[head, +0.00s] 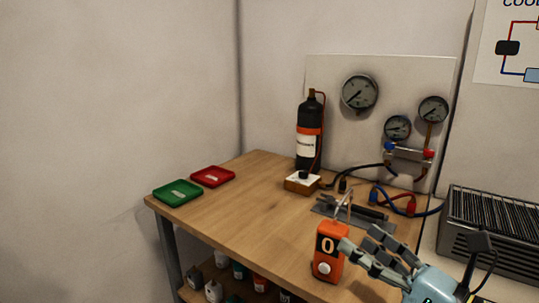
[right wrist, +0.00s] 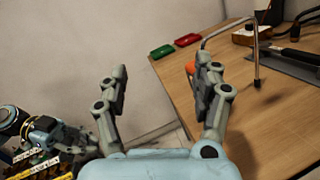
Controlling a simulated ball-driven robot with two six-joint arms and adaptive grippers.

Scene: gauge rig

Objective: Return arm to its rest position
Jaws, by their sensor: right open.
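My right gripper (head: 358,246) is at the lower right of the head view, its fingers spread and nothing between them. It appears just beside an orange device (head: 328,262) marked 0, which stands on the wooden table (head: 245,222); whether they touch I cannot tell. In the right wrist view the same gripper (right wrist: 163,85) has its two fingers wide apart, with wall and floor showing between them. The orange device is mostly hidden there behind the right finger. My left gripper is not in the head view; part of my own body shows at the lower left of the wrist view.
A green tray (head: 178,203) and a red tray (head: 213,184) lie at the table's left end. A black cylinder (head: 306,145), a white-topped box (head: 302,182) and a gauge board (head: 410,82) stand at the back. A ribbed grey unit (head: 490,245) is at right. The table's middle is clear.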

